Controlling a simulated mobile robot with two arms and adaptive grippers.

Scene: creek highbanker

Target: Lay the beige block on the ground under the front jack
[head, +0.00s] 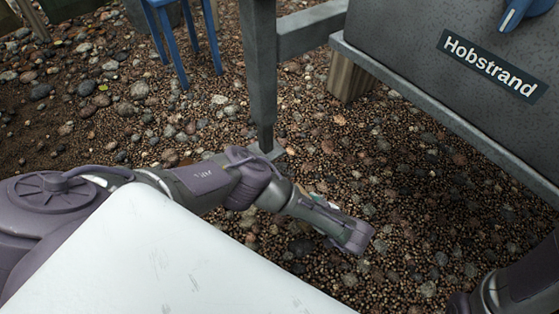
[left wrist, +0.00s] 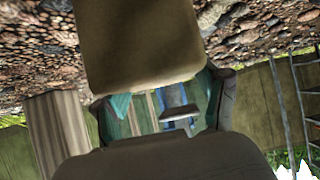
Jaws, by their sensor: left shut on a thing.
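The beige block (left wrist: 135,42) fills the upper middle of the left wrist view, between the fingertips of my left gripper (left wrist: 158,82), which is shut on it. In the head view my left arm reaches across the gravel, and the block cannot be made out there. The front jack (head: 260,75) is a grey upright leg, with its foot (head: 268,151) low, just behind my left arm. The arm partly hides the ground around the foot. I cannot tell how far the block is from the foot. My right gripper is out of view.
Gravel and pebbles (head: 400,185) cover the ground. A grey machine box (head: 430,40) labelled Hobstrand stands at upper right, with a wooden post (head: 350,78) under its edge. A blue-legged stand (head: 180,45) is at the back left. Open gravel lies right of the jack.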

